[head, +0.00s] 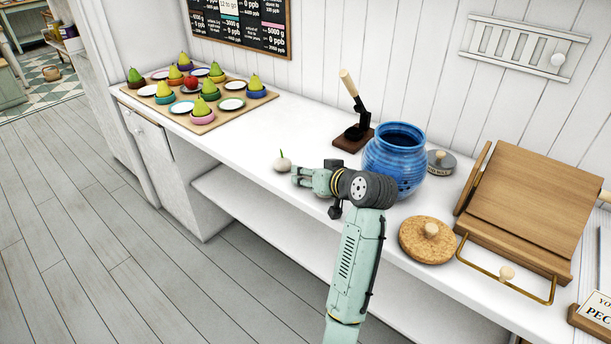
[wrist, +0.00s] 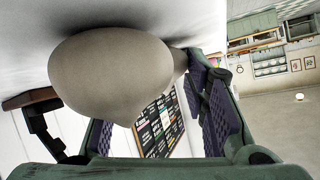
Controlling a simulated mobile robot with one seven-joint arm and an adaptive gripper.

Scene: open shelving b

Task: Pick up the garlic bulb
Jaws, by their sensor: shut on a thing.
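The garlic bulb (head: 283,163) is pale and round with a small green-tipped stem. It is at the white counter's front part, left of the blue jar, and looks to be on or very close to the surface. In the wrist view the bulb (wrist: 115,75) is large and close, with a dark shadow on the counter beside it. My gripper (head: 298,176) reaches in from the right, low over the counter, and is shut on the bulb. In the wrist view the dark finger pads of my gripper (wrist: 158,125) show; part of the grip is hidden behind the bulb.
A cork lid (head: 427,240) and wooden stand (head: 530,205) are to the right. A board (head: 235,112) of pears and plates is at left. The counter between is clear.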

